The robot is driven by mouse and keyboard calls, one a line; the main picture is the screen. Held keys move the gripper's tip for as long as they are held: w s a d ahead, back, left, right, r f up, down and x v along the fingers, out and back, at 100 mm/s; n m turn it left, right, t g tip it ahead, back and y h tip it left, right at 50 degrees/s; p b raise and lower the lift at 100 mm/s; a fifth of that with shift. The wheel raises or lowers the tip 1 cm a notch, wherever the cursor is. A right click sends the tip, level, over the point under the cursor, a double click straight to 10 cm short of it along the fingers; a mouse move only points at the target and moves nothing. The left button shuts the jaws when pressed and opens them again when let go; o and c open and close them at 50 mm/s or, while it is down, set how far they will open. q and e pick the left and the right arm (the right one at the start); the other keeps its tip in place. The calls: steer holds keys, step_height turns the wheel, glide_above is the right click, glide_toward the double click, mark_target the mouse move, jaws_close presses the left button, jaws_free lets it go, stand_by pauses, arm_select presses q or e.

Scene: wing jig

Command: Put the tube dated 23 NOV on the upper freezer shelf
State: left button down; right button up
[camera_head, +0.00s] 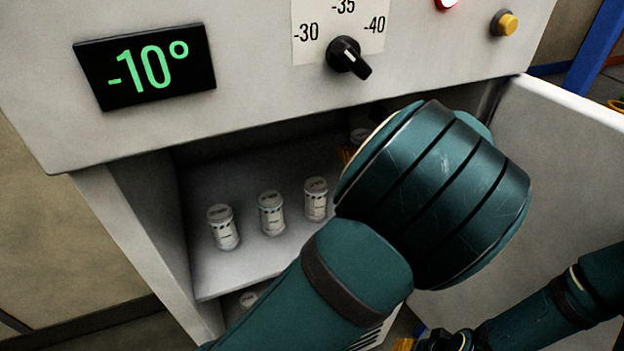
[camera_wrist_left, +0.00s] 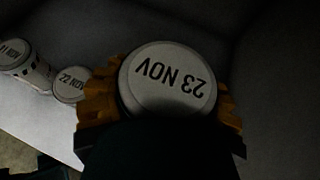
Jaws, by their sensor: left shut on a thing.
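The tube dated 23 NOV (camera_wrist_left: 168,80), with a white cap and dark print, sits between the orange fingers of my left gripper (camera_wrist_left: 160,98), which is shut on it. In the head view a cap of a tube (camera_head: 359,135) and a bit of orange finger (camera_head: 347,154) show behind my left arm, inside the freezer. The upper freezer shelf (camera_head: 262,262) bears a row of three white tubes to the left. I cannot tell whether the held tube touches the shelf. My right gripper (camera_head: 440,342) is partly in view at the bottom edge; its fingers are mostly cut off.
In the left wrist view, a tube marked 22 NOV (camera_wrist_left: 71,84) stands close left of the gripper, with another tube (camera_wrist_left: 25,62) beyond. The freezer door (camera_head: 555,150) is open at right. The display (camera_head: 146,66) reads -10°.

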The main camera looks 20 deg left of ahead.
arm_select(q)
step_height(320, 180, down, 6)
steer(key=shift+s+r+b, duration=0.1)
steer(key=shift+r+b, duration=0.1)
steer(key=shift+b, duration=0.7)
step_height(320, 180, down, 4)
steer(key=shift+f+b, duration=0.1)
steer(key=shift+b, duration=0.55)
steer(key=shift+c, duration=2)
jaws_free()
